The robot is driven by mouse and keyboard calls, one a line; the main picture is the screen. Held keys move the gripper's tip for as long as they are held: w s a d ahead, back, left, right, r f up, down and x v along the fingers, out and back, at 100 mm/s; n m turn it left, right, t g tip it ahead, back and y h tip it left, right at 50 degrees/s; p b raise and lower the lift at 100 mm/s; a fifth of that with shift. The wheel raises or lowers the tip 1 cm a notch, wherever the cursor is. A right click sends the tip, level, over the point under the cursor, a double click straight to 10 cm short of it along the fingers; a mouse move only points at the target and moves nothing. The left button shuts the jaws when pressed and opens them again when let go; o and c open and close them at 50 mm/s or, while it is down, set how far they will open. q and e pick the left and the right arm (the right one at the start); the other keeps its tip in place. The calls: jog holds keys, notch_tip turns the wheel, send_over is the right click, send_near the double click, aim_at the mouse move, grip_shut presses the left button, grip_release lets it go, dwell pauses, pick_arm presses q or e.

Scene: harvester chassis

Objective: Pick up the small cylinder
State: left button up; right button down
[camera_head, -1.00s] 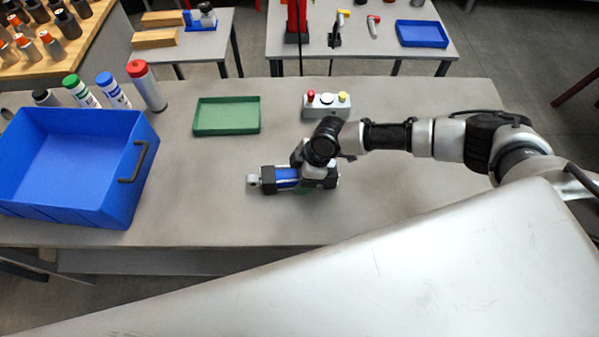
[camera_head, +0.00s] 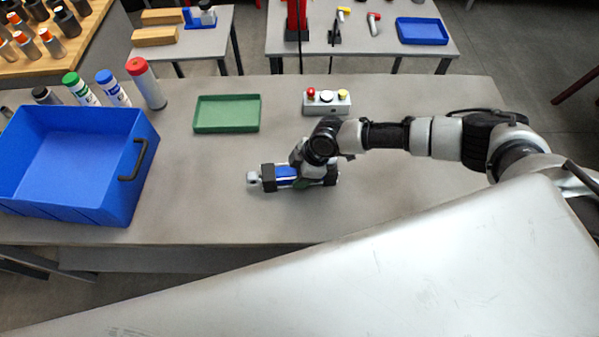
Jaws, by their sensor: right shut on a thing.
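The small cylinder (camera_head: 287,173) has a blue body, black end blocks and a silver rod eye at its left end. It lies sideways at the middle of the grey table (camera_head: 200,190). My right gripper (camera_head: 302,180) comes down over it from above and is shut on its body. The wrist hides part of the cylinder's top and right half, and the fingertips are mostly hidden. I cannot tell whether the cylinder touches the table or is slightly above it. My left gripper is not in view.
A blue bin (camera_head: 135,205) with a dark handle stands at the left. A shallow green tray (camera_head: 227,128) and a button box (camera_head: 327,108) lie behind the cylinder. Several capped bottles (camera_head: 146,84) stand at the back left. The table right of the cylinder is clear below my arm.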

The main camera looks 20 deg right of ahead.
jog(key=shift+w+a+r, duration=0.1)
jog(key=shift+w+r, duration=0.05)
jog(key=shift+w, duration=0.05)
